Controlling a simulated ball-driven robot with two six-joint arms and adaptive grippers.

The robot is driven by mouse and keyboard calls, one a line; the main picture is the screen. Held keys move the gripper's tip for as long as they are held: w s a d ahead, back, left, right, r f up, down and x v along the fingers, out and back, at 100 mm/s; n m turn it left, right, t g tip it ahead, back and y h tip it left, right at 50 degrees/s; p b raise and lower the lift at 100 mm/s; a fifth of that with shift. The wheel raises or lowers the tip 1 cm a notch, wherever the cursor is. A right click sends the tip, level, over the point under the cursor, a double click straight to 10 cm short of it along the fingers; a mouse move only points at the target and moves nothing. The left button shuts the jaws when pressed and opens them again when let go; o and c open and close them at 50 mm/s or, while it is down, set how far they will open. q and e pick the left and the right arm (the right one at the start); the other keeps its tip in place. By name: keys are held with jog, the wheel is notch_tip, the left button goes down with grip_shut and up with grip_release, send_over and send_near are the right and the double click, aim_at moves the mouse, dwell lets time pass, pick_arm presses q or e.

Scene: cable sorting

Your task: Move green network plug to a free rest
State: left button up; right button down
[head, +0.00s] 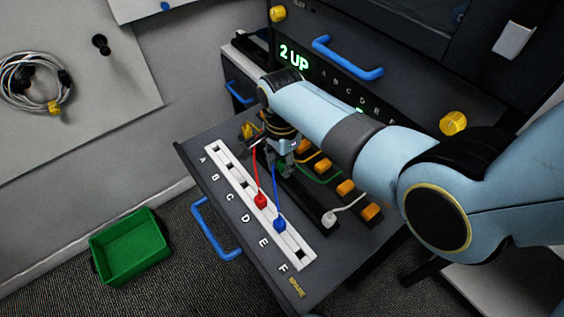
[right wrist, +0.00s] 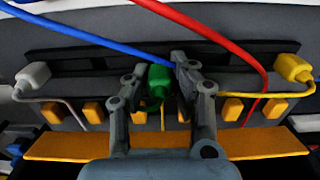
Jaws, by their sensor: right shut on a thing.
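The green network plug (right wrist: 159,80) sits between the fingers of my right gripper (right wrist: 160,72) in the right wrist view. The gripper is shut on it, over the dark rest rail (right wrist: 90,60). Whether the plug touches the rail cannot be told. In the head view my right gripper (head: 284,163) is beside the white port strip (head: 290,243), and the green cable (head: 322,179) runs out to its right. A white plug (right wrist: 32,76) is at the rail's left end and a yellow plug (right wrist: 292,68) at its right end. My left gripper is not in view.
A red plug (head: 261,201) and a blue plug (head: 279,223) stand in the strip near D and E; their cables cross close to my right gripper. Orange blocks (head: 345,187) line the rail's far side. A display (head: 294,57) reads "2 UP". A green bin (head: 131,246) stands on the floor.

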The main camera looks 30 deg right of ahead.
jog(key=shift+f+b, duration=0.4)
jog(key=shift+f, duration=0.5)
dwell(0.9)
jog(key=c, duration=0.6)
grip_release()
jog(key=shift+o, duration=0.2)
jog(key=shift+r, duration=0.15)
notch_tip(320, 180, up, 5)
jog(key=p, duration=0.5)
jog(key=shift+f, duration=0.2)
jog(key=shift+r+p, duration=0.45)
jog(key=shift+r, duration=0.6)
jog(key=shift+s+f, duration=0.1)
jog(key=shift+s, duration=0.05)
